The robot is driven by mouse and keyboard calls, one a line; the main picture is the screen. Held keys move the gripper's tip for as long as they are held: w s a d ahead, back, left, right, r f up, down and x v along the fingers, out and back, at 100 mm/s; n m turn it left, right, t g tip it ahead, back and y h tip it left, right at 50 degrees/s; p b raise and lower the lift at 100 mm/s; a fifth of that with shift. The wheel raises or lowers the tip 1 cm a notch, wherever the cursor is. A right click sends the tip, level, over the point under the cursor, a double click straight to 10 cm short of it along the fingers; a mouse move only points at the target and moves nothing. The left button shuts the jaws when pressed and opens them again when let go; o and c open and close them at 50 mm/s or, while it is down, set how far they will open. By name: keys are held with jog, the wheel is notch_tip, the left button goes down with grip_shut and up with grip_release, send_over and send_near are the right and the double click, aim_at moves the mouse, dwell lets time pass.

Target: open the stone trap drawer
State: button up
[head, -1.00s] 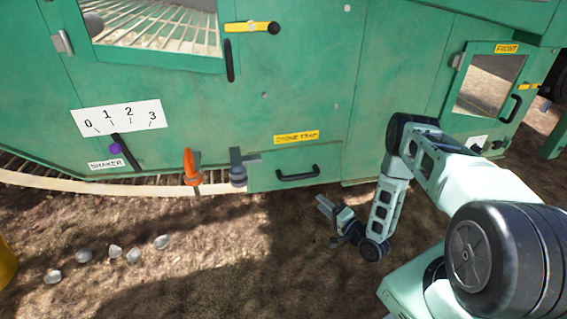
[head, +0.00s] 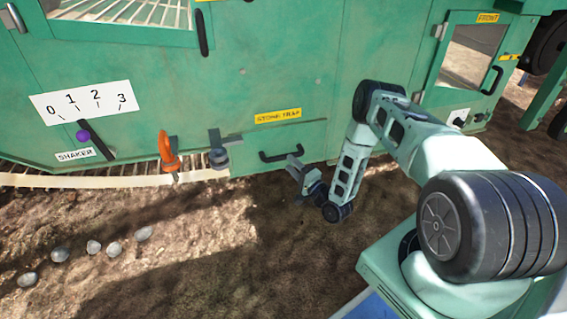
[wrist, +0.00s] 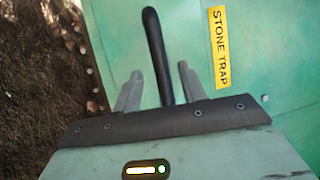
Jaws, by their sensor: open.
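The stone trap drawer (head: 244,166) is a green panel low on the machine, and it looks flush with the wall around it. Its black bar handle (head: 272,157) also shows in the wrist view (wrist: 156,45). A yellow STONE TRAP label (head: 278,116) sits above it. My gripper (head: 293,160) is at the right end of the handle in the head view. In the wrist view my gripper (wrist: 160,72) is open, and the handle runs between its two fingers with gaps on both sides. I cannot tell how deep the handle lies between them.
A grey latch (head: 218,152) stands at the drawer's left edge, with an orange clamp (head: 168,152) further left. The shaker lever (head: 97,139) is beside a numbered plate (head: 84,102). Several stones (head: 94,247) lie on the ground at left. The ground before the drawer is clear.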

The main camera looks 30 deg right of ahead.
aim_at(284, 157)
jog(key=shift+b+x, duration=0.9)
jog(key=shift+x, duration=1.7)
grip_shut()
